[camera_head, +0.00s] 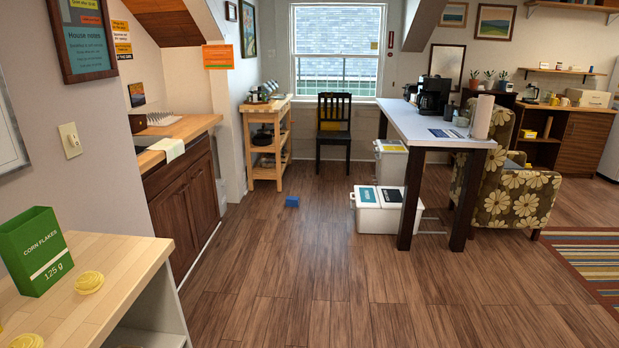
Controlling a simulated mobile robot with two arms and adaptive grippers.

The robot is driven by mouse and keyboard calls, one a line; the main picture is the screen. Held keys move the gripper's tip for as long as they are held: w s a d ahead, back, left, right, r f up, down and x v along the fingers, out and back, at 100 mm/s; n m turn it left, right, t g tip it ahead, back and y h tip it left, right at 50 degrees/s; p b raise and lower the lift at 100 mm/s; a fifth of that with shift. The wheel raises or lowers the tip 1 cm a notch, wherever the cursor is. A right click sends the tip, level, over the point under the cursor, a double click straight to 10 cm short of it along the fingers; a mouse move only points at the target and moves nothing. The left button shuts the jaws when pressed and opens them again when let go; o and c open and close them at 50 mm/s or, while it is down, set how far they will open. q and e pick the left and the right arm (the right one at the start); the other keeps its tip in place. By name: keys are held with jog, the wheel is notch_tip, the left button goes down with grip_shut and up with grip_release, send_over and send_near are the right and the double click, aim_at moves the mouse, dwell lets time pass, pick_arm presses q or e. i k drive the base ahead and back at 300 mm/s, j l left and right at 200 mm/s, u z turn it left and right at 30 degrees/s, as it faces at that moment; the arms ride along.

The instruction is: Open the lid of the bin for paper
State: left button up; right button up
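A low white bin (378,221) stands on the floor, left of and partly behind the near leg of the white-topped table. Its top carries a teal label (368,194) and a dark label (393,196), too small to read. A second white bin (391,171) stands farther back under the table, with a small yellow and green label on top. The lids of both look shut. I cannot tell which bin or lid is for paper. Neither of my grippers is in view.
The white-topped table (424,124) has dark legs and stands over the bins' right side. A flowered armchair (517,193) is to its right. A small blue block (292,201) lies on the floor. The wooden counter (120,262) is near left.

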aim_at(366, 196)
jog(key=i, duration=1.85)
jog(key=i+z, duration=0.1)
jog(key=i, duration=0.35)
jog(key=i+j+z, duration=0.15)
jog(key=i, duration=0.3)
jog(key=i+j+z, duration=0.1)
jog(key=i, duration=0.35)
jog(key=i+j+z, duration=0.15)
jog(key=i, duration=0.3)
jog(key=i+j+z, duration=0.2)
jog(key=i+z, duration=0.2)
jog(key=i+j+z, duration=0.3)
jog(key=z, duration=0.15)
jog(key=i+j+z, duration=0.4)
jog(key=k, duration=0.1)
